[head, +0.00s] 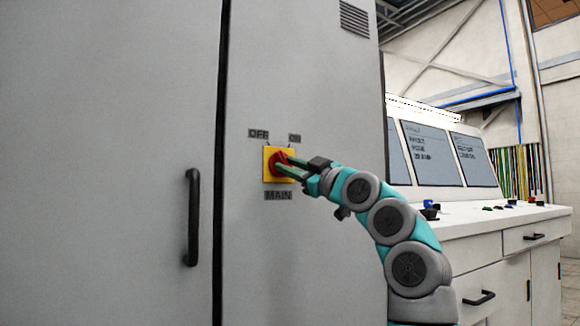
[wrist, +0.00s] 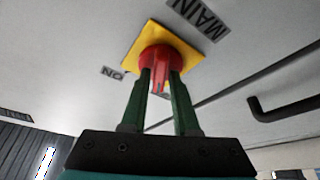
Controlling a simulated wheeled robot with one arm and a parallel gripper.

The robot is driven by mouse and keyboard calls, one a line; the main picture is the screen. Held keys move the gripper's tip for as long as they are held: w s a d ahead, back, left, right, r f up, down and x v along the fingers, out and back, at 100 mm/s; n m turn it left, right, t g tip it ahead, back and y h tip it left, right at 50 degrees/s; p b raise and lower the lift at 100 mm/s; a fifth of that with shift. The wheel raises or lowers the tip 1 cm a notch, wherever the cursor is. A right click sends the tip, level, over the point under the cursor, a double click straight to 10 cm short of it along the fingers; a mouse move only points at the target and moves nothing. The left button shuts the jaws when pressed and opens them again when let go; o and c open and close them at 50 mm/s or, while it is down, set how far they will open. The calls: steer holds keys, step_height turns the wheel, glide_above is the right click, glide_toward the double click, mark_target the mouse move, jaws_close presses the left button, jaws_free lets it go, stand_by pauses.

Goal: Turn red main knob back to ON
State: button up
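The red main knob (head: 279,160) sits on a yellow square plate (head: 267,176) on the grey cabinet. The OFF label (head: 258,133) is above left, the ON label (head: 295,138) above right and the MAIN label (head: 278,196) below. My gripper (head: 281,165) reaches the knob from the right. In the wrist view, its two green fingers (wrist: 160,80) lie on either side of the knob's red grip (wrist: 161,84) and appear to press on it. The fingers partly hide the knob, so its exact angle is hard to read.
A black door handle (head: 192,218) stands out from the cabinet left of the knob. A vent (head: 355,18) is high on the cabinet. A white control desk (head: 490,218) with screens and small buttons stands at the right. The cabinet face around the plate is clear.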

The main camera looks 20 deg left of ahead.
jaws_close()
